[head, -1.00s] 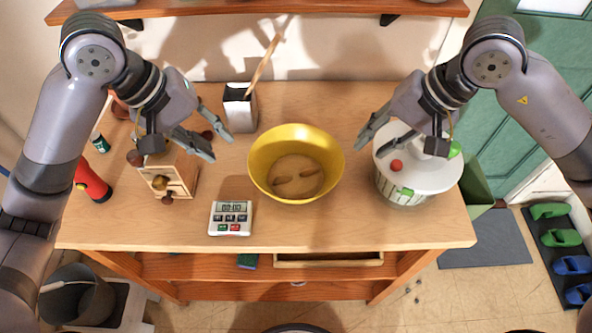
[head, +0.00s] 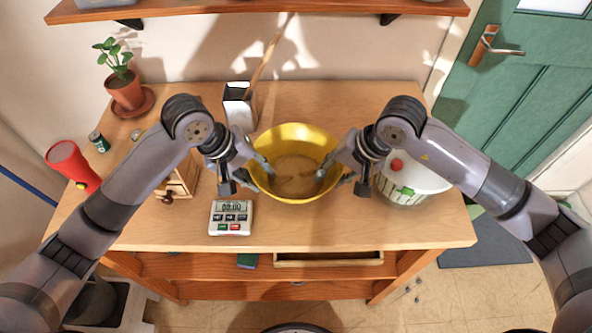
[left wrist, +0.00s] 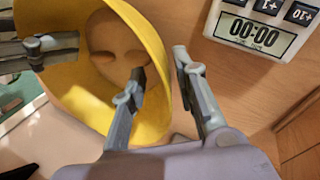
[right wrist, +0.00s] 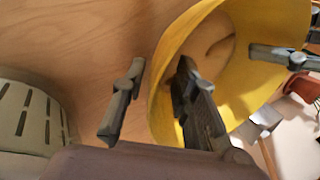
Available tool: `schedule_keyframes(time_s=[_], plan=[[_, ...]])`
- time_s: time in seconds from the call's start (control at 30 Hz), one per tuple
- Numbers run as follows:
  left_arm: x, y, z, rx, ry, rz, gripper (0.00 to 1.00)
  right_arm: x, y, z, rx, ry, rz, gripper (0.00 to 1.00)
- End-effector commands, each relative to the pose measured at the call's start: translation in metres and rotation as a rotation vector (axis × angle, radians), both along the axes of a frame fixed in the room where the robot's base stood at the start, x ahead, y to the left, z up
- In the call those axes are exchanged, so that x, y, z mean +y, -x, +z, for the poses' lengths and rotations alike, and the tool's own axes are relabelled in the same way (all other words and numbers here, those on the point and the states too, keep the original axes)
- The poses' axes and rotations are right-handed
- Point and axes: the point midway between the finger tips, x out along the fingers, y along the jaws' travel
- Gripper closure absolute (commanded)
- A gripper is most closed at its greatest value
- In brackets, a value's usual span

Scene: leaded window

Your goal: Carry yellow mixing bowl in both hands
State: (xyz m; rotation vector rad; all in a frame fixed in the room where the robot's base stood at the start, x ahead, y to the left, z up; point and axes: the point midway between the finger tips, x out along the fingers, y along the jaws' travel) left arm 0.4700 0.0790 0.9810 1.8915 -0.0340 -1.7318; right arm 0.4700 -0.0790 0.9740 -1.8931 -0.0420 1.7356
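The yellow mixing bowl (head: 292,133) stands upright on the wooden table, with a tan dough-like mass in its bottom. My left gripper (head: 264,172) is at its left rim. In the left wrist view (left wrist: 158,64), one finger is inside the bowl and the other outside, with a gap to the wall. My right gripper (head: 335,176) is at the right rim. The right wrist view (right wrist: 160,64) shows its fingers apart, one inside the bowl and one outside. Both grippers are open. In the head view the fingertips are partly hidden.
A kitchen timer (head: 231,217) lies in front left of the bowl. A white-lidded container (head: 405,188) stands close on the right, partly behind my right arm. A utensil holder (head: 240,105) is behind left, and a wooden box (head: 183,178) is at left.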

Motion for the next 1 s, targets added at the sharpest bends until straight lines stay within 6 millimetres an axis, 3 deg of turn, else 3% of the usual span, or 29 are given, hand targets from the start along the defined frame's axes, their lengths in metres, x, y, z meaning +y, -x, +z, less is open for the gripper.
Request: schedule_keyframes(time_s=[0.33, 0.73, 1.0], plan=[[-0.0011, -0.0003, -0.0025, 0.000, 0.000, 0.000, 0.73, 0.0009, -0.0003, -0.0025, 0.000, 0.000, 0.000, 0.73], [-0.0010, -0.0004, -0.0020, 0.000, 0.001, 0.000, 1.00, 0.0007, -0.0003, -0.0022, 0.000, 0.001, 0.000, 1.00], [-0.0008, -0.0004, -0.0020, 0.000, 0.000, 0.000, 1.00, 0.0006, -0.0004, -0.0022, 0.001, 0.001, -0.001, 1.00]])
